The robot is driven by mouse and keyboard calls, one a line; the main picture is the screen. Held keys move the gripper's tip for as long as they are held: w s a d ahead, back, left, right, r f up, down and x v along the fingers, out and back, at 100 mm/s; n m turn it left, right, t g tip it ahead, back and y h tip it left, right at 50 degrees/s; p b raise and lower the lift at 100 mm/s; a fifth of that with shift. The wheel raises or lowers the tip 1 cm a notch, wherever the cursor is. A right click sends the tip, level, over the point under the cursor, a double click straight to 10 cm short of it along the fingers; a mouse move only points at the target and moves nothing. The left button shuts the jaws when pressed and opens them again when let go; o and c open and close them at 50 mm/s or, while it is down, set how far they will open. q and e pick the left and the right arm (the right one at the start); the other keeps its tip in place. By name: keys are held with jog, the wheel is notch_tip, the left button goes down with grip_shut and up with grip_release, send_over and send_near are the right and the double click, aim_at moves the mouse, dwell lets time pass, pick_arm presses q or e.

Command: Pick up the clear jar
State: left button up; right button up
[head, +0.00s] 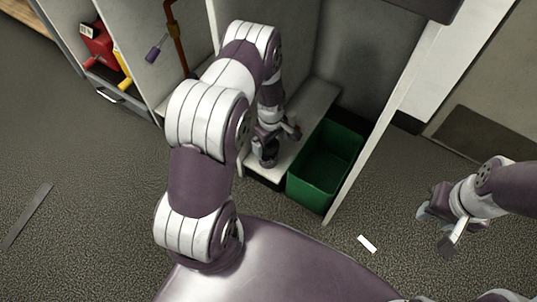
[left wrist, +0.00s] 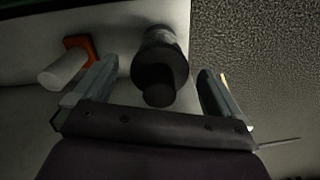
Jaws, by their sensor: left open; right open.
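The clear jar (left wrist: 160,36) is in the left wrist view, with a greyish see-through body and a dark round top facing the camera. It stands on a pale shelf (left wrist: 110,14). My left gripper (left wrist: 157,68) is open, with one finger on each side of the jar's dark top and a visible gap to each. In the head view my left gripper (head: 277,134) reaches down to the low shelf, and the jar (head: 266,157) shows as a small dark shape beside it, partly covered. My right gripper (head: 445,226) is open and empty above the floor at the right.
A green bin (head: 322,168) stands directly right of the low shelf, by an upright panel (head: 385,113). In the left wrist view, a white cylinder (left wrist: 64,71) with an orange part lies near the left finger. A white strip (head: 367,243) lies on the open floor.

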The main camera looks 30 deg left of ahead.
aim_at(269, 148)
pick_arm(q)
jog(key=f+b, duration=0.2)
jog(key=f, duration=0.1)
jog(key=f+b, duration=0.1)
jog(key=shift+a+f, duration=0.25)
jog(key=shift+f, duration=0.05)
jog(key=shift+r, duration=0.2)
jog(key=c, duration=1.4)
jog(key=shift+w, duration=0.1)
jog(key=shift+r+p, duration=0.1)
jog(key=shift+p, duration=0.2)
